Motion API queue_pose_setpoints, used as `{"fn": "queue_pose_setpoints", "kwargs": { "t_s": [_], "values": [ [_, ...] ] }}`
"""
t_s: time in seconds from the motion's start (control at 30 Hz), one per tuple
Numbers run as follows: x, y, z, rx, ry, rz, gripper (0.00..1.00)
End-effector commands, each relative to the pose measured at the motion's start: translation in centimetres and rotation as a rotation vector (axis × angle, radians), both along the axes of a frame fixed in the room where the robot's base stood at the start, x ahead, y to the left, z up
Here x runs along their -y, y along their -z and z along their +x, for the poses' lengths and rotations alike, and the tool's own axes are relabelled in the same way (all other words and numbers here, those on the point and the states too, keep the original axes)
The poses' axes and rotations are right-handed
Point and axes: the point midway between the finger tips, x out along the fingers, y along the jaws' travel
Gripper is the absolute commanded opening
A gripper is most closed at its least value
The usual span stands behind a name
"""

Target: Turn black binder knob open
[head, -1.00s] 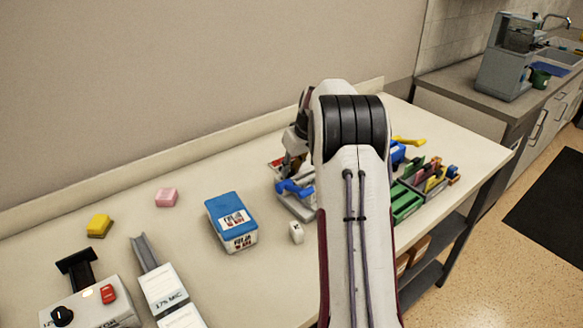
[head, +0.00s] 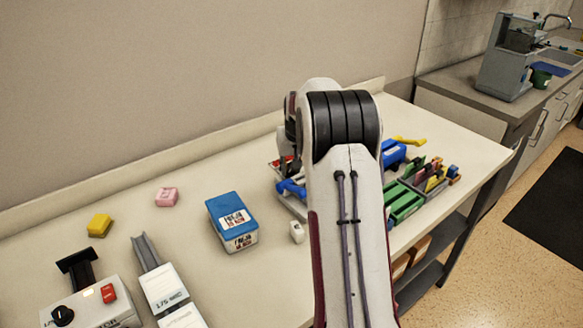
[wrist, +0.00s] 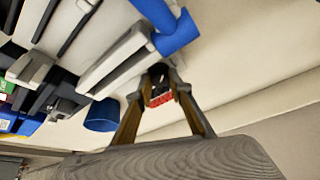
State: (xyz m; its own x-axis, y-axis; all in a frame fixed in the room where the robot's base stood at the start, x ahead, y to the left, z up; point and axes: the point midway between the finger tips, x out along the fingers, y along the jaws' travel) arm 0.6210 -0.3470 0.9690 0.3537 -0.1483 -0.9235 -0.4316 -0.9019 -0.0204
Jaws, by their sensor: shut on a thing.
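In the wrist view the tips of my gripper (wrist: 163,84) are closed around a small dark part, which looks like the black knob (wrist: 158,70). A red piece (wrist: 160,98) shows between the fingers just below it. The knob is beside a grey device (wrist: 112,62) with a blue lever (wrist: 178,40), which looks like the binder. In the head view the blue lever (head: 291,188) shows left of my arm; my arm hides the gripper and most of the device. The knob's turn angle cannot be made out.
Left on the table are a blue-lidded box (head: 232,220), a small white block (head: 296,232), a pink block (head: 166,197), a yellow block (head: 99,225) and a control box (head: 95,308) with its own black knob. A green tray (head: 403,204) stands right of my arm.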

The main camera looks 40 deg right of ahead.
Motion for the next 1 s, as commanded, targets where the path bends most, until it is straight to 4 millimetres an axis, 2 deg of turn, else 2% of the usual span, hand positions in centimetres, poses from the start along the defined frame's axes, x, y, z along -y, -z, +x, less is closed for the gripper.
{"fn": "queue_pose_setpoints", "kwargs": {
  "t_s": [1.0],
  "values": [
    [-0.39, 0.07, 0.25, -0.002, 0.481, 0.001, 0.00]
  ]
}}
